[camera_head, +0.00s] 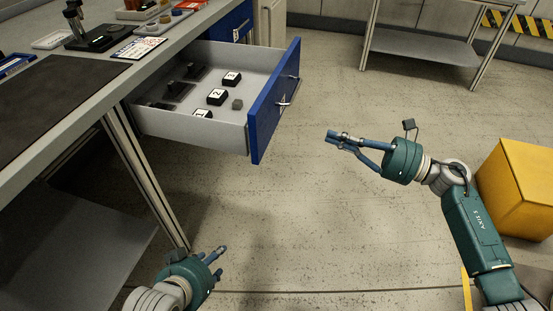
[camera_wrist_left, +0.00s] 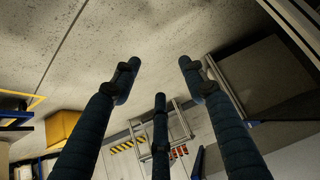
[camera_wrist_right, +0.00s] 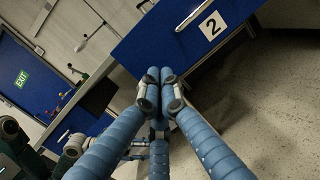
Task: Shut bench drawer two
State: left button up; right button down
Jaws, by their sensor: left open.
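The open bench drawer has a blue front (camera_head: 265,125) with a metal handle (camera_head: 286,102) and stands pulled well out from the bench. In the right wrist view the blue front (camera_wrist_right: 165,45) carries a white label "2" (camera_wrist_right: 211,26). My right gripper (camera_head: 335,138) is to the right of the drawer front, apart from it, with its fingertips pointing towards it. In the right wrist view its fingers (camera_wrist_right: 153,88) are together with nothing seen between them. My left gripper (camera_head: 221,258) is low beside the bench leg, in front of the drawer; its spread, empty fingers show in the left wrist view (camera_wrist_left: 155,80).
The drawer holds black blocks with white number labels (camera_head: 217,97), a small grey block (camera_head: 237,104) and dark parts. The bench top (camera_head: 85,45) stands at left. A yellow box (camera_head: 520,185) stands at right and a grey table (camera_head: 425,45) behind. The floor between is clear.

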jog(key=s+n+g+b, duration=0.1)
jog(key=s+n+g, duration=0.1)
jog(key=n, duration=0.2)
send_near(264, 131)
jog(key=shift+g, duration=0.3)
jog(key=x, duration=0.6)
jog(key=shift+w, duration=0.3)
jog(key=shift+w+a, duration=0.15)
jog(key=shift+a, duration=0.25)
pick_arm(q)
jog(key=shift+t, duration=0.8)
jog(key=r, duration=0.1)
jog(key=w+r, duration=0.1)
jog(key=r, duration=0.2)
jog(key=shift+w+d, duration=0.15)
jog(key=shift+d, duration=0.1)
pick_arm(e)
jog(key=shift+a, duration=0.1)
